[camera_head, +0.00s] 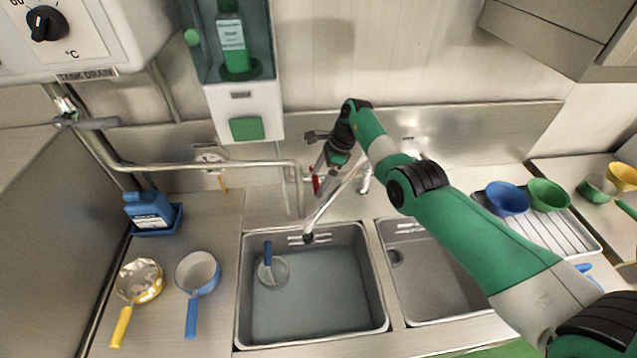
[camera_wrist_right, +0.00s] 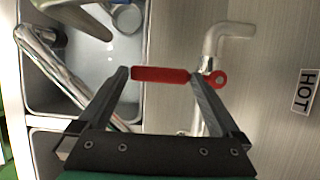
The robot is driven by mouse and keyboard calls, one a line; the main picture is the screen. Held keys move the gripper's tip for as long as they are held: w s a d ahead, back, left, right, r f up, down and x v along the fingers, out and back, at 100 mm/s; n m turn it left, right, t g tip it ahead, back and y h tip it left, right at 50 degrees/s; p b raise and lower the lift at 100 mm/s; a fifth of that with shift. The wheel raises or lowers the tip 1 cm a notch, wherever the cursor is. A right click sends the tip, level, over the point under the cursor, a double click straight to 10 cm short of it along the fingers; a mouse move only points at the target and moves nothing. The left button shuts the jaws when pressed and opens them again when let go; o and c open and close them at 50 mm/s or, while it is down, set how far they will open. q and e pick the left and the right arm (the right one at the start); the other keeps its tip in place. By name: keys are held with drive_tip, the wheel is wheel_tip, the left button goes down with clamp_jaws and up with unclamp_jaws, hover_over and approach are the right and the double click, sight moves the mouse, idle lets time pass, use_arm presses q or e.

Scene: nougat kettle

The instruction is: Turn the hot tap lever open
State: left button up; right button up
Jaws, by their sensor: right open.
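The hot tap lever is a red bar (camera_wrist_right: 160,75) in the right wrist view, lying crosswise beside a pale pipe (camera_wrist_right: 212,105) near a HOT label (camera_wrist_right: 304,92). In the head view only a bit of red (camera_head: 316,182) shows behind my right gripper (camera_head: 318,158). In the wrist view my right gripper (camera_wrist_right: 162,75) is open, with one fingertip near each end of the red bar. Whether the fingers touch it I cannot tell. The metal spout (camera_head: 325,208) reaches over the left basin. My left gripper is not in view.
The left basin (camera_head: 375,300) holds a blue-handled strainer (camera_head: 272,270); the right basin (camera_head: 440,295) lies under my right arm. Pipes (camera_head: 200,165) run along the wall. A soap dispenser (camera_head: 245,105) hangs above. Pans (camera_head: 198,272) stand left; bowls (camera_head: 507,198) sit on a right rack.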

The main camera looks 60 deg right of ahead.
drive_tip(key=shift+w+a+f, duration=0.1)
drive_tip(key=shift+w+f, duration=0.05)
drive_tip(key=shift+f, duration=0.15)
drive_tip(key=shift+c, duration=0.2)
